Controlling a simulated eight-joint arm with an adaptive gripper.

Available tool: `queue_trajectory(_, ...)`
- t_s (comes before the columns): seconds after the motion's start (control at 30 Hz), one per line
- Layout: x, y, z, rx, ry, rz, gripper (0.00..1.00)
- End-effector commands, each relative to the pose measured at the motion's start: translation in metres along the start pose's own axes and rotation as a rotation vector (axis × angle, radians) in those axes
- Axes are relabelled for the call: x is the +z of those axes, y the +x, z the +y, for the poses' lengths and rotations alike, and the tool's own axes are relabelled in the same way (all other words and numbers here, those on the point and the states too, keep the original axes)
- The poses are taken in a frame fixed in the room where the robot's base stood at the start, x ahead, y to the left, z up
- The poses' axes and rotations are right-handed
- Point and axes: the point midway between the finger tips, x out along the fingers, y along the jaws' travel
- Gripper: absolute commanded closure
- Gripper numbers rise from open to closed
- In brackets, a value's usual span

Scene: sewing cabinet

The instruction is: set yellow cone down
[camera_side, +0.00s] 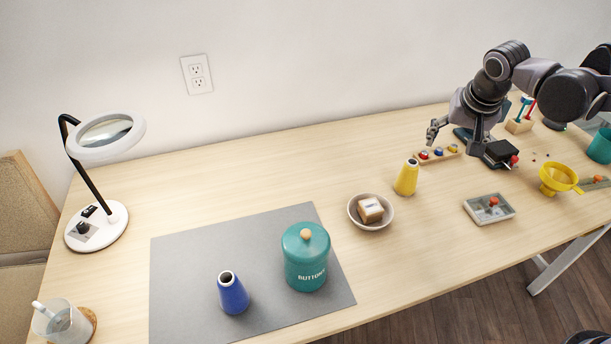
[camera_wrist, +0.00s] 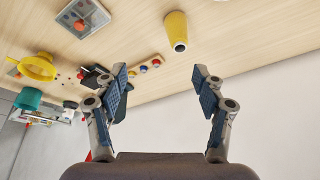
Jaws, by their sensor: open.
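The yellow cone (camera_side: 406,178) stands upright on the bare wood table, just right of a bowl, in the side view. In the wrist view the cone (camera_wrist: 176,30) shows ahead of the fingers, apart from them, with its dark top opening facing me. My gripper (camera_side: 433,130) is above and behind the cone to its right in the side view. In the wrist view my gripper (camera_wrist: 162,82) has its two fingers wide apart with nothing between them.
A bowl (camera_side: 355,222) with a small block stands left of the cone. A blue cone (camera_side: 233,294) and a teal button jar (camera_side: 306,262) stand on the grey mat (camera_side: 185,262). A grey tray (camera_side: 473,210), yellow funnel (camera_side: 558,179) and bead rack (camera_side: 447,154) are to the right.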

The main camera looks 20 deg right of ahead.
Motion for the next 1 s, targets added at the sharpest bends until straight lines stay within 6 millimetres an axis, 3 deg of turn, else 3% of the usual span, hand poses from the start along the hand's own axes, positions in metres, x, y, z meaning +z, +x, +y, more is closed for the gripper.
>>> queue_trajectory(0.2,0.031,-0.033,0.04,-0.096,-0.172,0.036,0.3)
queue_trajectory(0.5,0.08,-0.05,0.083,-0.202,-0.398,0.132,0.3)
queue_trajectory(0.73,0.105,-0.049,0.099,-0.24,-0.509,0.198,0.3)
queue_trajectory(1.0,0.11,-0.048,0.102,-0.247,-0.536,0.214,0.3)
